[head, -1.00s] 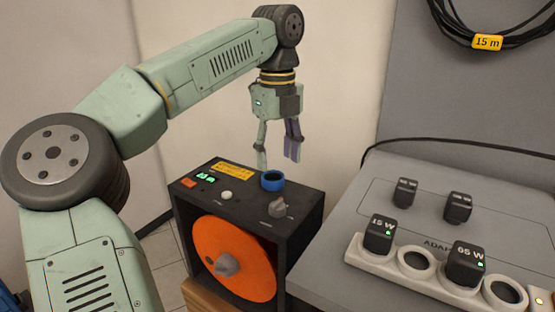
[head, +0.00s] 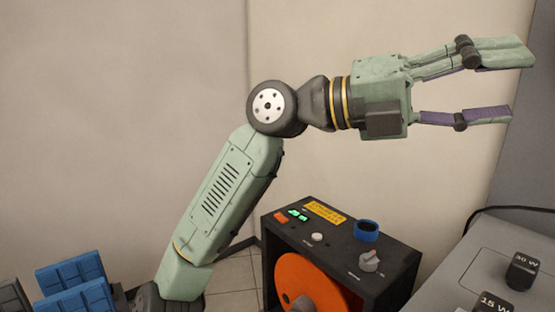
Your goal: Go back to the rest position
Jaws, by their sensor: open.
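My gripper (head: 520,85) is at the upper right of the head view. It points to the right and is level, with its two fingers spread wide and nothing between them. It is high above the black box (head: 335,243) and apart from it. My arm rises from the lower left and bends at the wrist.
The black box carries a blue ring-shaped piece (head: 366,231), a grey knob (head: 370,261), a white button (head: 317,237) and an orange disc (head: 305,285). A grey surface (head: 480,255) with black adapters (head: 522,271) is at right. Blue blocks (head: 75,287) are at lower left.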

